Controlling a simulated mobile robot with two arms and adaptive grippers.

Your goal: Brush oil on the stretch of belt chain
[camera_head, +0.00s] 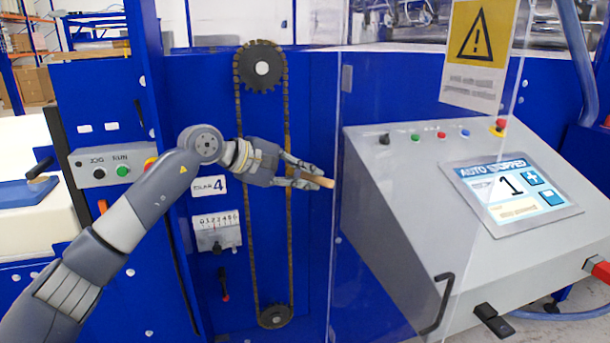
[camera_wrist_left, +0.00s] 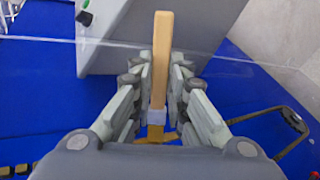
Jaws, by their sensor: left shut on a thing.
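The belt chain (camera_head: 287,209) runs as a tall narrow loop on the blue machine panel, around a large dark sprocket (camera_head: 260,66) at the top and a small one (camera_head: 274,316) at the bottom. My left gripper (camera_head: 312,177) is in front of the chain's right run and covers part of it. It is shut on a brush with a wooden handle (camera_wrist_left: 160,62), which points away from the wrist. In the head view the handle (camera_head: 323,181) shows just past the fingertips. The bristles are hard to make out. My right gripper is in neither view.
A clear panel (camera_head: 400,100) stands close to the right of the gripper, before a grey console (camera_head: 400,180) with a screen reading "AUTO STOPPED" (camera_head: 512,190). A small button box (camera_head: 108,165) and a numbered gauge (camera_head: 217,231) are on the left.

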